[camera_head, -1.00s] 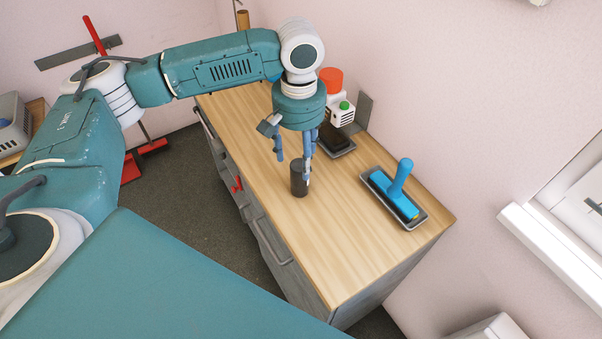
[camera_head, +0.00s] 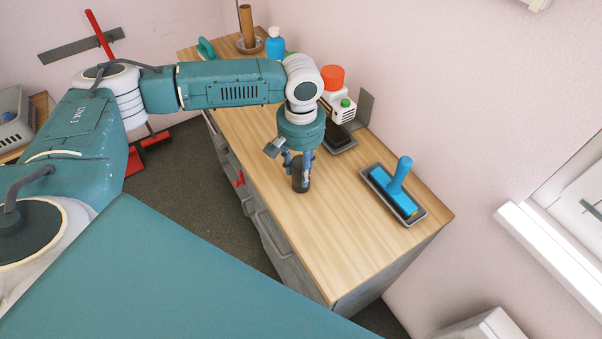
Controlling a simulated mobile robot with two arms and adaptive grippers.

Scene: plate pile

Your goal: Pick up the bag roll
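The bag roll appears to be the small dark upright cylinder (camera_head: 301,182) near the front edge of the wooden counter (camera_head: 345,245). My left gripper (camera_head: 299,165) points down over it, with its fingers drawn in against the roll's upper part. The gripper looks shut on the roll, and the fingers hide some of its top. The roll stands upright, at or very near the counter surface; any gap beneath it is too small to tell. My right gripper is out of view.
A blue-handled brush (camera_head: 397,180) sits in a dark tray (camera_head: 415,220) to the right. A white bottle with a red cap (camera_head: 332,78) stands behind the gripper. A brown roll on a holder (camera_head: 247,28) and a blue bottle (camera_head: 275,44) are further back. The counter's front right is clear.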

